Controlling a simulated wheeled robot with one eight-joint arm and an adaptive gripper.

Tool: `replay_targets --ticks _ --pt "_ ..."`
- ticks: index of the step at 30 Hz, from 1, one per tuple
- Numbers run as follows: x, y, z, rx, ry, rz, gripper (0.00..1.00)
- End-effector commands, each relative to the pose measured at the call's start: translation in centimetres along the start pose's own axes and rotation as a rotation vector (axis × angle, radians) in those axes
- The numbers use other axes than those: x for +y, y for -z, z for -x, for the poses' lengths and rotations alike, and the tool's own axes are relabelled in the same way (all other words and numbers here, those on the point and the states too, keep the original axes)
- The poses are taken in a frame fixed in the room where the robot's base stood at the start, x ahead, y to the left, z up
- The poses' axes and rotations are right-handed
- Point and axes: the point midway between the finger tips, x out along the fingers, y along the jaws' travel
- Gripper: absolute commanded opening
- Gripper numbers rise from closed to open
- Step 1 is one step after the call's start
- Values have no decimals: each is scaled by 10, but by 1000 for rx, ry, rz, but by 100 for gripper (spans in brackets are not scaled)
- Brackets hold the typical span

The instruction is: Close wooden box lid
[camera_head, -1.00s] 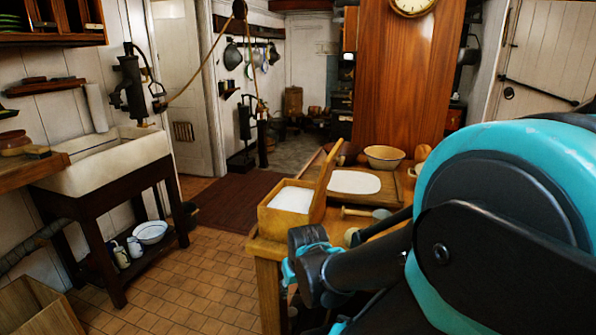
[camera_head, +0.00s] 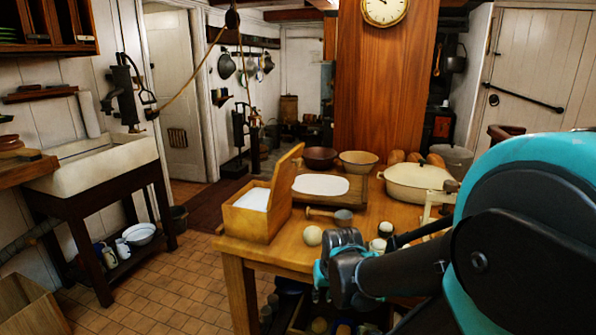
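The wooden box (camera_head: 247,225) stands on the near left corner of the wooden table (camera_head: 285,262). Its lid (camera_head: 284,184) is open and stands tilted up on the box's right side. White contents show inside the box. My gripper (camera_head: 322,282) is at the table's front edge, to the right of the box and lower in the picture, apart from the box and lid. Its fingers are small and partly hidden by my own wrist, so I cannot tell whether they are open or shut.
A white board (camera_head: 320,185), a wooden masher (camera_head: 328,214), a pale ball (camera_head: 312,236), two bowls and a cream pot (camera_head: 416,182) share the table. A sink (camera_head: 92,165) stands at left. Tiled floor lies clear between sink and table.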

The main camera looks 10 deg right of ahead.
Motion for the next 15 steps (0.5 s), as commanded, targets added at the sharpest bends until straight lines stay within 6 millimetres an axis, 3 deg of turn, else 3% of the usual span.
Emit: replay_targets --ticks 4,8,15 --pt "-3 57 24 -82 98 -382 0" --pt "0 124 64 -200 219 -824 0" --pt "38 242 165 -477 441 -1543 0"
